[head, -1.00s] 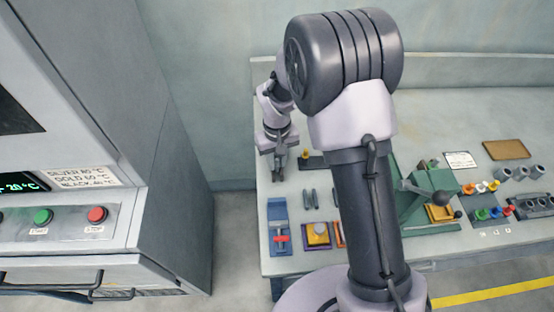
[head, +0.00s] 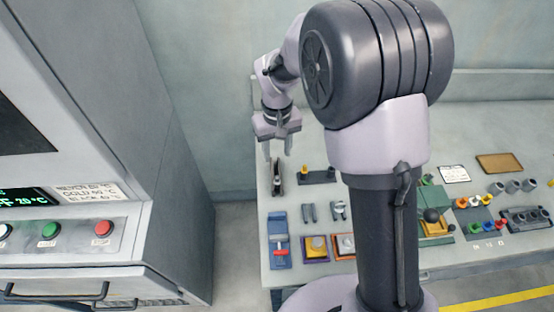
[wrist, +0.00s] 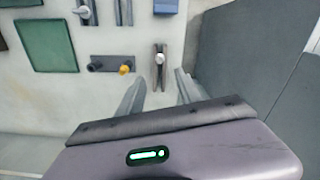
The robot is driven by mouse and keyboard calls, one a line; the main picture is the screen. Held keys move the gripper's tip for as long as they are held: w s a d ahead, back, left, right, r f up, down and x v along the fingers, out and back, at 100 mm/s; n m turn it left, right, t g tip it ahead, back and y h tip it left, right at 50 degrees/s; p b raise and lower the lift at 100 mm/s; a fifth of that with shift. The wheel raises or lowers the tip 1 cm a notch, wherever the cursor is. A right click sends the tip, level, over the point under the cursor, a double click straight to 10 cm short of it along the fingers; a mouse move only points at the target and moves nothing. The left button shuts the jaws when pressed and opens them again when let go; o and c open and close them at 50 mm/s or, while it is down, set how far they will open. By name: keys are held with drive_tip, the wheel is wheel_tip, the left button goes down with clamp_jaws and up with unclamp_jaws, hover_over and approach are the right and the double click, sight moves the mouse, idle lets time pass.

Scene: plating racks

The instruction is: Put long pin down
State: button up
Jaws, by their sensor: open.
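My gripper (head: 278,147) is open above the far left part of the bench, and its two fingers also show in the wrist view (wrist: 160,80). A slim dark piece with a pale round spot (wrist: 159,66) is just beyond the fingertips, apart from them. It also shows below the gripper in the head view (head: 277,178). I cannot tell for sure whether this piece is the long pin. The space between the fingers looks empty.
A dark bar with a yellow knob (head: 317,176) is right of the piece. Nearer are two grey slips (head: 309,212), a blue fixture with a red part (head: 279,240) and a yellow-topped block (head: 316,247). A grey cabinet (head: 165,130) stands left of the bench (head: 390,110).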

drive_tip(key=s+d+r+m+t, duration=0.15)
drive_tip(key=s+r, duration=0.25)
drive_tip(key=r, duration=0.6)
drive_tip(key=s+d+r+m+t, duration=0.1)
drive_tip(key=s+r+m, duration=0.1)
drive_tip(key=s, duration=0.4)
drive_tip(key=s+d+r+m+t+y, duration=0.1)
drive_tip(key=s+d+r+m+t, duration=0.1)
drive_tip(key=s, duration=0.5)
drive_tip(key=s+d+r+m+t+y, duration=0.1)
drive_tip(key=s+r+m, duration=0.1)
drive_tip(key=s+r, duration=0.2)
drive_tip(key=shift+s+d+r, duration=0.25)
drive_tip(key=shift+s+r, duration=0.05)
drive_tip(key=shift+s, duration=0.85)
